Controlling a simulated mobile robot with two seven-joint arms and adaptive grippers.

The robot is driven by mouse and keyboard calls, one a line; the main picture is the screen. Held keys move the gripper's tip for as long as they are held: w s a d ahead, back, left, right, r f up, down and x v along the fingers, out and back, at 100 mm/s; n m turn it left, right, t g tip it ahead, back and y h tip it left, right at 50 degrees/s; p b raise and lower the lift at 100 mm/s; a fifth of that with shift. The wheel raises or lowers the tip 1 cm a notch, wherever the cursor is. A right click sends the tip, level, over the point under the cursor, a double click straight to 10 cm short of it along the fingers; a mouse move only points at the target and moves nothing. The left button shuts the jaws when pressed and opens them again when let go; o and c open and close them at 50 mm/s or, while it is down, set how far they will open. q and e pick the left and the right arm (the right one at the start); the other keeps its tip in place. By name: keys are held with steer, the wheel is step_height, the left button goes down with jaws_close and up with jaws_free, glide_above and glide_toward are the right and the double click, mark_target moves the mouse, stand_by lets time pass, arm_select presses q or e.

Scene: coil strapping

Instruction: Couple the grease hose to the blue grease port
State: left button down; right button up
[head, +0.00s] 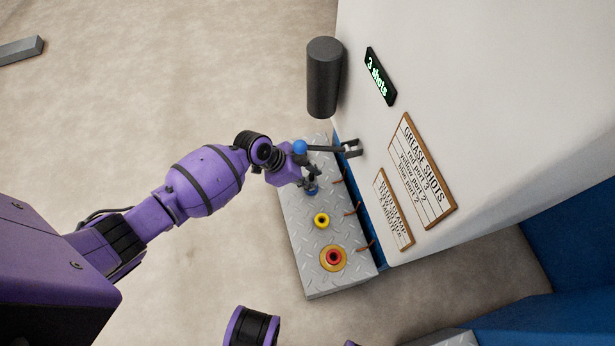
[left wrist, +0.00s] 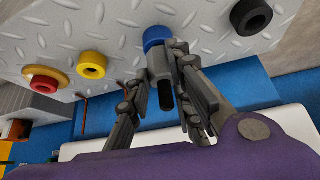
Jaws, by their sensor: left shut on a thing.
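The blue grease port (head: 311,191) is a ring on the far part of a grey tread-plate panel; it also shows in the left wrist view (left wrist: 156,36). My left gripper (head: 309,181) is right at this port. In the left wrist view its fingers (left wrist: 168,90) are shut on a dark grey block-like piece, likely the hose's coupling end (left wrist: 159,66). That piece is lined up with the blue ring and seems to meet it; whether it is seated I cannot tell. The hose itself cannot be made out. My right gripper is not in view.
Yellow (head: 321,220) and red (head: 333,258) ports sit on the same panel (head: 310,282). A black ring (left wrist: 252,16) lies beyond the blue port. A blue-knobbed lever (head: 300,147) is close to my gripper.

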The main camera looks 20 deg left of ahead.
arm_select(q)
steer(key=shift+f, duration=0.2)
steer(key=c, duration=1.5)
jaws_free()
steer(key=v, duration=1.2)
steer(key=shift+d+r, duration=0.1)
